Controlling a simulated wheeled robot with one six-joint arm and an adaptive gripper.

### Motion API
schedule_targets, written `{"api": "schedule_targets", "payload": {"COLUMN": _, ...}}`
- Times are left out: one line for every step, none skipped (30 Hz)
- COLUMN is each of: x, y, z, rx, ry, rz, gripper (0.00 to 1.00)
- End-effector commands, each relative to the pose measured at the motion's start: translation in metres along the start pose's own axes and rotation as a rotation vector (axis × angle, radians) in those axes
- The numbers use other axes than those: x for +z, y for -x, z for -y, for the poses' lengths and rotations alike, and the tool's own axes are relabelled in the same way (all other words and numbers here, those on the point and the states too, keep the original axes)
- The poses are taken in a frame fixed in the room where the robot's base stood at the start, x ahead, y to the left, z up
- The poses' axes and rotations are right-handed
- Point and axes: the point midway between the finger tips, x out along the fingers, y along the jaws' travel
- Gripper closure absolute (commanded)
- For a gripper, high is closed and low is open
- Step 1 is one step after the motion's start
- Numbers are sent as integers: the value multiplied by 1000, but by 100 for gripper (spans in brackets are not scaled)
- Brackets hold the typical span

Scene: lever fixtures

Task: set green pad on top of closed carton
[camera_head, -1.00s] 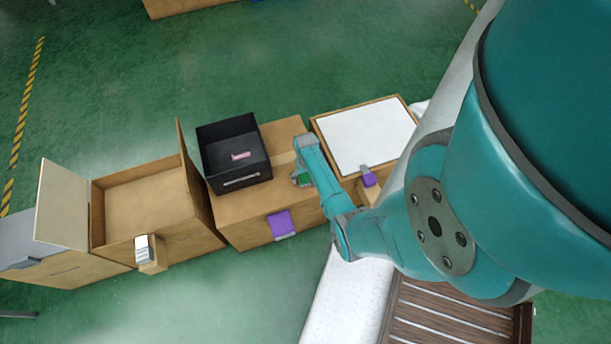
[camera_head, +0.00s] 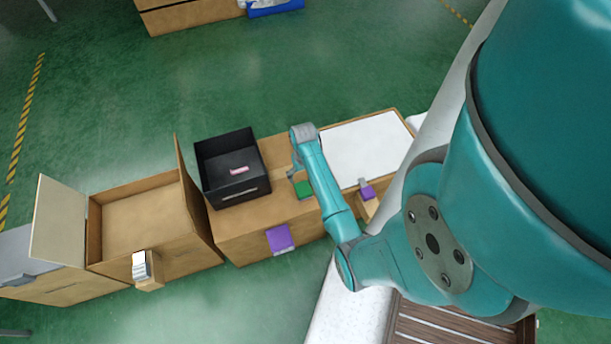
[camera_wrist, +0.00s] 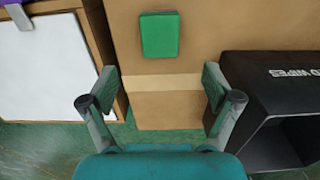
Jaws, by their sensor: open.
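The green pad (camera_head: 304,189) lies flat on top of the closed carton (camera_head: 255,215), near its right side. In the wrist view the pad (camera_wrist: 159,35) lies on the brown carton top (camera_wrist: 205,40), beyond the tape strip. My gripper (camera_head: 292,168) is over the carton's far part. Its fingers also show in the wrist view (camera_wrist: 157,85), spread apart with nothing between them. The pad is ahead of the fingertips and apart from them.
A black bin (camera_head: 231,170) with a pink item inside stands on the carton's left part. An open carton (camera_head: 145,212) with raised flaps is further left. A white-topped box (camera_head: 365,150) stands close on the right. A purple patch (camera_head: 279,238) marks the carton's front.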

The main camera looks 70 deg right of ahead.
Motion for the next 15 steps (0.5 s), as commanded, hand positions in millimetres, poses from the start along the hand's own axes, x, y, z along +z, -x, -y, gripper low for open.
{"api": "schedule_targets", "payload": {"x": 3, "y": 0, "z": 2, "rx": 0, "ry": 5, "rz": -4, "gripper": 11}}
{"api": "schedule_targets", "payload": {"x": 5, "y": -2, "z": 5, "rx": 0, "ry": 9, "rz": -9, "gripper": 11}}
{"api": "schedule_targets", "payload": {"x": 10, "y": -4, "z": 9, "rx": 0, "ry": 19, "rz": -19, "gripper": 11}}
{"api": "schedule_targets", "payload": {"x": 15, "y": -7, "z": 14, "rx": 0, "ry": 29, "rz": -33, "gripper": 11}}
{"api": "schedule_targets", "payload": {"x": 21, "y": -11, "z": 19, "rx": 0, "ry": 40, "rz": -47, "gripper": 11}}
{"api": "schedule_targets", "payload": {"x": 30, "y": -15, "z": 27, "rx": 0, "ry": 59, "rz": -73, "gripper": 11}}
{"api": "schedule_targets", "payload": {"x": 38, "y": -19, "z": 34, "rx": -1, "ry": 74, "rz": -94, "gripper": 11}}
{"api": "schedule_targets", "payload": {"x": 46, "y": -22, "z": 41, "rx": -3, "ry": 91, "rz": -119, "gripper": 11}}
{"api": "schedule_targets", "payload": {"x": 58, "y": -26, "z": 50, "rx": -5, "ry": 115, "rz": -154, "gripper": 11}}
{"api": "schedule_targets", "payload": {"x": 67, "y": -28, "z": 57, "rx": -8, "ry": 133, "rz": -181, "gripper": 11}}
{"api": "schedule_targets", "payload": {"x": 76, "y": -30, "z": 63, "rx": -11, "ry": 151, "rz": -208, "gripper": 11}}
{"api": "schedule_targets", "payload": {"x": 88, "y": -31, "z": 71, "rx": -16, "ry": 174, "rz": -244, "gripper": 11}}
{"api": "schedule_targets", "payload": {"x": 98, "y": -31, "z": 77, "rx": -20, "ry": 192, "rz": -271, "gripper": 11}}
{"api": "schedule_targets", "payload": {"x": 107, "y": -30, "z": 82, "rx": -25, "ry": 209, "rz": -297, "gripper": 11}}
{"api": "schedule_targets", "payload": {"x": 120, "y": -29, "z": 88, "rx": -32, "ry": 232, "rz": -332, "gripper": 11}}
